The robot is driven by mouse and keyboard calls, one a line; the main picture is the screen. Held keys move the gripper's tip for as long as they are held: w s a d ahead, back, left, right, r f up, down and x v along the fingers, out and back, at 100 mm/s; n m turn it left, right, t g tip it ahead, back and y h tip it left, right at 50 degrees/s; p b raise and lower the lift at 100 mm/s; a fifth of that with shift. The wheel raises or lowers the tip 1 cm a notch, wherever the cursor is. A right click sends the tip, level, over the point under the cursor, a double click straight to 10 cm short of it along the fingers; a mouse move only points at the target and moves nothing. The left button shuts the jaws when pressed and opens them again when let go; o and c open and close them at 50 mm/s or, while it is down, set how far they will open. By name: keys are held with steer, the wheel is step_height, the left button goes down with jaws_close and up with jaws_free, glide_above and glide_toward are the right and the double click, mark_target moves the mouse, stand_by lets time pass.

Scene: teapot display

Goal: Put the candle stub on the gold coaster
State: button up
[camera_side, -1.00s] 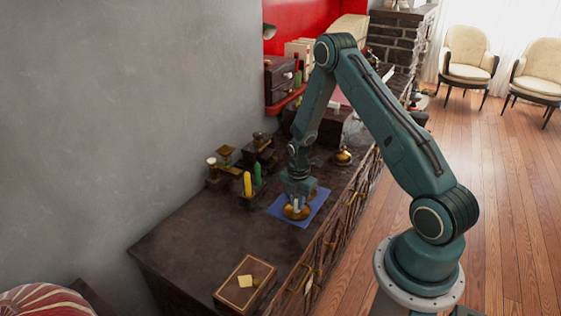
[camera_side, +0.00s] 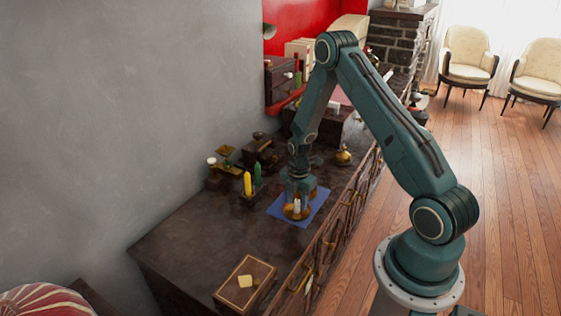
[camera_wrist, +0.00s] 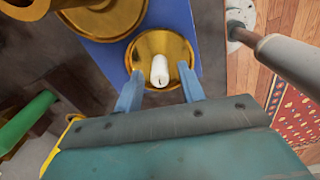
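The white candle stub (camera_side: 297,206) stands upright on the round gold coaster (camera_side: 289,213), which lies on a blue mat (camera_side: 278,208). In the wrist view the candle (camera_wrist: 160,70) is near the lower part of the coaster (camera_wrist: 165,39), inside its rim. My gripper (camera_side: 298,193) is just above the coaster. In the wrist view its two blue fingers (camera_wrist: 160,77) are spread on either side of the candle, with a visible gap on each side. The gripper is open and holds nothing.
A yellow candle (camera_side: 248,184) and a green candle (camera_side: 258,174) stand left of the mat. A small brass pot (camera_side: 343,156) stands behind right. A dark box (camera_side: 244,284) lies at the front. The dark top between box and mat is clear.

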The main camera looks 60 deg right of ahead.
step_height(320, 180, up, 12)
steer(key=shift+f, duration=0.25)
stand_by(0.4)
stand_by(0.3)
step_height(320, 180, up, 11)
steer(key=m+t, duration=0.1)
steer(key=m, duration=0.3)
glide_above(297, 200)
steer(key=a, duration=0.6)
steer(key=s+a+r+m+t, duration=0.1)
steer(key=s+a+r+m, duration=0.4)
steer(key=r, duration=0.3)
steer(key=s+a+r+m+t, duration=0.1)
steer(key=s+a+r+m, duration=0.2)
steer(key=s+a, duration=0.2)
steer(key=s+a+r+m+t, duration=0.2)
steer(key=s+a+r+m, duration=0.2)
steer(key=s, duration=0.6)
steer(key=shift+a+r+m+t, duration=0.25)
steer(key=shift+a+m+t, duration=0.05)
steer(key=shift+a, duration=0.25)
